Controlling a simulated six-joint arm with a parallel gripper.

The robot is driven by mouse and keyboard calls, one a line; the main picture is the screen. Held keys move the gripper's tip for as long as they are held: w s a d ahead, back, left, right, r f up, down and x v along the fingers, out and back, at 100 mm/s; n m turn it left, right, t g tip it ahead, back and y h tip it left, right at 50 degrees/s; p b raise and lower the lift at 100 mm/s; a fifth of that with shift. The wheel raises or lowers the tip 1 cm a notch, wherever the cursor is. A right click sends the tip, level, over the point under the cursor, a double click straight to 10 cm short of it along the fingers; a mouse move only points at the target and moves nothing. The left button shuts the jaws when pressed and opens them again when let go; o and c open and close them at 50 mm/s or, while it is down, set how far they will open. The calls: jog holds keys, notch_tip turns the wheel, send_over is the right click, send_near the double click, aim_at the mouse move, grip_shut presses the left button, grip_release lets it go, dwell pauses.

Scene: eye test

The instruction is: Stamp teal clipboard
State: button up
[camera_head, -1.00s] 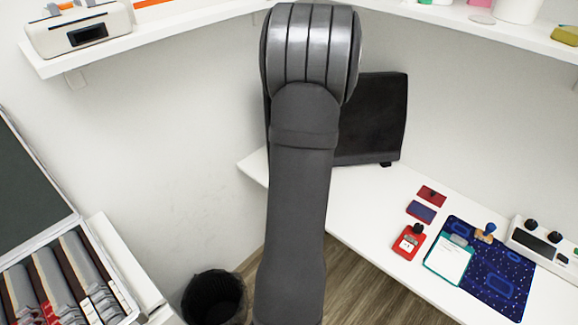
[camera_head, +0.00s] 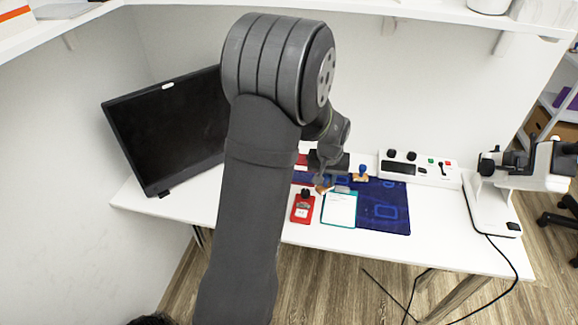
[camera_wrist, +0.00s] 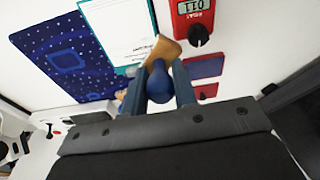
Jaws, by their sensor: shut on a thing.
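My gripper (camera_wrist: 164,82) is shut on a stamp with a round blue handle (camera_wrist: 160,85) and a wooden base (camera_wrist: 163,49). In the head view my gripper (camera_head: 322,181) is low over the desk, near the clip end of the teal clipboard (camera_head: 324,216). The clipboard bears a white sheet (camera_head: 341,208) and also shows in the wrist view (camera_wrist: 128,70). The stamp's base overlaps the clipboard's corner in the wrist view; I cannot tell whether they touch. A second blue-handled stamp (camera_head: 361,172) stands behind the clipboard.
A dark blue patterned mat (camera_head: 393,225) lies under and beside the clipboard. A red device with a dial (camera_head: 302,210) stands left of it. A red pad (camera_wrist: 206,67) and a blue pad (camera_wrist: 204,91) lie nearby. A control box (camera_head: 425,170) and a monitor (camera_head: 170,130) stand behind.

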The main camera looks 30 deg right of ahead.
send_over(339, 211)
jog(key=shift+m, duration=0.3)
jog(key=shift+s+a+f, duration=0.1)
jog(key=shift+s+f, duration=0.05)
jog(key=shift+f, duration=1.55)
jog(key=shift+s+a+f, duration=0.1)
jog(key=shift+s+f, duration=0.05)
jog(key=shift+f, duration=1.55)
jog(key=shift+f, duration=0.6)
jog(key=shift+r, duration=0.1)
notch_tip(339, 211, up, 7)
